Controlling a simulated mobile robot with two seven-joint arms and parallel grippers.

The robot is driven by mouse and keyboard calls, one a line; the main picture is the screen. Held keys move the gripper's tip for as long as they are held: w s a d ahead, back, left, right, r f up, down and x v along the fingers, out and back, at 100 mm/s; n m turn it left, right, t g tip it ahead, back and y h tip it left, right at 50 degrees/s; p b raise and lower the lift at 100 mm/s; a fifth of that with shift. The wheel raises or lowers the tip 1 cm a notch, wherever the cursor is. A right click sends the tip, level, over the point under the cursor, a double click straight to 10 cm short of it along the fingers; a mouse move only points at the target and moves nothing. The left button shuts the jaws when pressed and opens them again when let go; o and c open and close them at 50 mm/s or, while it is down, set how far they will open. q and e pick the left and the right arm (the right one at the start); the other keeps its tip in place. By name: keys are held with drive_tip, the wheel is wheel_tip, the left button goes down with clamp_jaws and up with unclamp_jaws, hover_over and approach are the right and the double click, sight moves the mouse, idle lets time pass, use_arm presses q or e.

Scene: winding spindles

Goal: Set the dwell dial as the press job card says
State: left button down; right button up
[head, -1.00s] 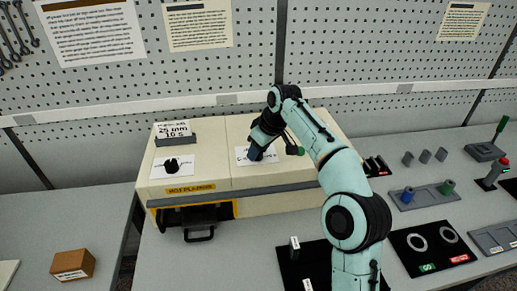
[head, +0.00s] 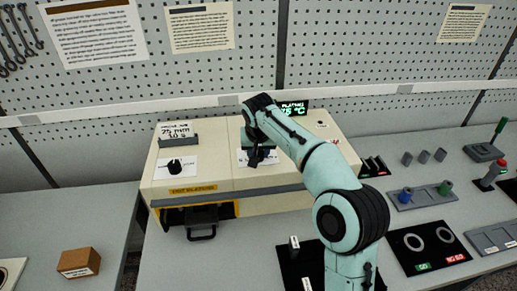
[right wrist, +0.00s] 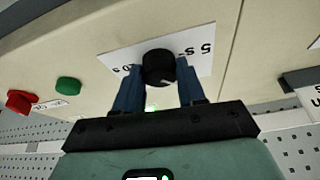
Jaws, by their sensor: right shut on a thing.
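The dwell dial (right wrist: 158,68) is a black round knob on a white scale label (right wrist: 115,58) on the press top. The label shows "5 s" at one side and a partly covered mark ending in "0 s" at the other. My right gripper (head: 262,157) is shut on this dial, one blue finger on each side. In the head view the gripper hides most of the dial. The job card (head: 175,130) stands at the back left of the press (head: 190,220); it seems to read 75 mm and 10 s or 30 s, too small to be sure. My left gripper is out of view.
A second black dial (head: 174,166) sits on the press's left part. A lit display (head: 292,109) stands behind my arm. Green (right wrist: 68,85) and red (right wrist: 20,102) buttons are near the held dial. A cardboard box (head: 78,263) lies on the left table.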

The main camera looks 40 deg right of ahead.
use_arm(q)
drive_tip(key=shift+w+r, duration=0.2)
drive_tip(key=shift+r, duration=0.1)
use_arm(e)
drive_tip(key=shift+m, duration=0.7)
drive_tip(key=o, duration=1.1)
drive_tip(key=shift+c, duration=0.2)
drive_tip(key=shift+g, duration=0.3)
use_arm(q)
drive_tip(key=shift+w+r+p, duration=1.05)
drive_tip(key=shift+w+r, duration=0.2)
use_arm(e)
drive_tip(key=v, duration=1.3)
drive_tip(key=shift+a, duration=0.3)
